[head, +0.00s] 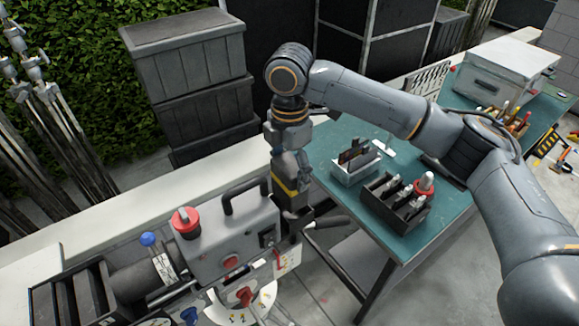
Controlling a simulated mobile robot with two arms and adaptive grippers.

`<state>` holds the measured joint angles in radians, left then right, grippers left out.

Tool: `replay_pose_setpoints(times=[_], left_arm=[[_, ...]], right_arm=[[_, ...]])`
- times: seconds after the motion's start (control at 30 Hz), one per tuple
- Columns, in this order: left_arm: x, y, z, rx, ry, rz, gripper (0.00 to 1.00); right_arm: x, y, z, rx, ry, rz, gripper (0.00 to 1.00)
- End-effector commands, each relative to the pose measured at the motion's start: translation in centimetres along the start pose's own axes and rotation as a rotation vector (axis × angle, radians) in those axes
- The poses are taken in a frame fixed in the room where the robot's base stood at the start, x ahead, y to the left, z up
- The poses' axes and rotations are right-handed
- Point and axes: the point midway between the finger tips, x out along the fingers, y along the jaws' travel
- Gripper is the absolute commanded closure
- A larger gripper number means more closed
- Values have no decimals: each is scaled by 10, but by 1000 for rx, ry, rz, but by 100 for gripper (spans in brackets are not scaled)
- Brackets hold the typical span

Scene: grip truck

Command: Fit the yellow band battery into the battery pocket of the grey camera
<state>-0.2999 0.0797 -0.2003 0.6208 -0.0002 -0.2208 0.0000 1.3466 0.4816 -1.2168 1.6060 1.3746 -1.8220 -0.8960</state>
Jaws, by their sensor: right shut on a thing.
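The grey camera (228,243) stands at the lower middle with a black carry handle on top. Its lens end points to the lower left. My right gripper (288,172) hangs down just beyond the camera's right end. It is shut on a dark block with a yellow band, the yellow band battery (287,189), held roughly upright. The battery's lower end is close to the camera's right side; I cannot tell if they touch. The battery pocket cannot be made out from here. My left gripper is not in view.
A teal table (335,138) on the right carries a grey tray (350,177) of dark pieces and a black box (395,215) of several items. A pale ledge (110,216) runs behind the camera. Dark crates (190,70) are stacked behind.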

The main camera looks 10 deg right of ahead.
Motion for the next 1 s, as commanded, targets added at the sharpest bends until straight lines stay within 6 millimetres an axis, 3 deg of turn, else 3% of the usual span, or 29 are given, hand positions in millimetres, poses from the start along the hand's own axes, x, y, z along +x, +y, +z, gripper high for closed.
replay_pose_setpoints(times=[0.53,1.0], left_arm=[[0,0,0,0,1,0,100],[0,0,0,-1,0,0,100]], right_arm=[[-1,1,0,0,1,2,77],[11,0,0,0,1,2,77]])
